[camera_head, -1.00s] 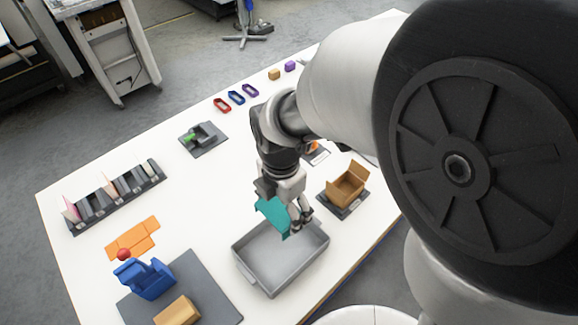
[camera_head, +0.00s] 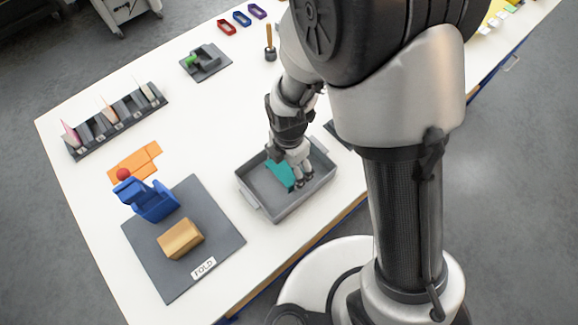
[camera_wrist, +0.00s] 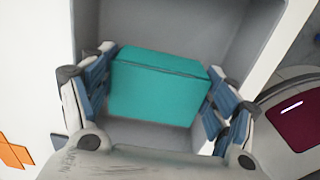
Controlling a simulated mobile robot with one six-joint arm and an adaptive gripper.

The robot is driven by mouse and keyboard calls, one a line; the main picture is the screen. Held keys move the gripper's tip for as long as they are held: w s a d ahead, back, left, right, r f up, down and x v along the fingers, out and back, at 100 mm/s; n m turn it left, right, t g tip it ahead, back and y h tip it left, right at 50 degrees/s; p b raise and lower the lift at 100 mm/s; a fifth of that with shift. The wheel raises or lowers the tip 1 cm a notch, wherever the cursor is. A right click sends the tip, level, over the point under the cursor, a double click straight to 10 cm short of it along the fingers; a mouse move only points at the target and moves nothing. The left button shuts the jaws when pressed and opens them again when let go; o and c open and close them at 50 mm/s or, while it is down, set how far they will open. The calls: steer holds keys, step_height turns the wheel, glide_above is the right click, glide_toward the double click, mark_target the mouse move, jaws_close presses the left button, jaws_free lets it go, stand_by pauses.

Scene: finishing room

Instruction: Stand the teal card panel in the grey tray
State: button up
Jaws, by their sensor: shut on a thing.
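The teal card panel (camera_head: 280,174) is inside the grey tray's outline in the head view. In the wrist view the teal panel (camera_wrist: 158,88) shows as a folded, box-like shape between my blue-padded fingers. My gripper (camera_head: 300,178) is shut on it, pointing down into the tray. The grey tray (camera_head: 253,196) stands near the table's front edge; its wall (camera_wrist: 265,40) also shows in the wrist view. I cannot tell whether the panel touches the tray floor.
Left of the tray is a dark mat (camera_head: 212,215) marked FOLD, with a blue fixture (camera_head: 152,200) and a tan block (camera_head: 180,239). An orange card (camera_head: 135,161) and a divided rack (camera_head: 117,121) lie farther left.

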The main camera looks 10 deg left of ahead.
mark_target(289, 171)
steer(key=shift+f, duration=1)
steer(key=shift+f+b, duration=0.25)
steer(key=shift+b, duration=0.1)
steer(key=shift+f+b, duration=0.35)
steer(key=shift+f, duration=0.05)
steer(key=c, duration=0.3)
steer(key=o, duration=1.1)
steer(key=shift+o, duration=0.2)
steer(key=shift+r, duration=0.1)
step_height(289, 171, up, 13)
steer(key=p, duration=0.4)
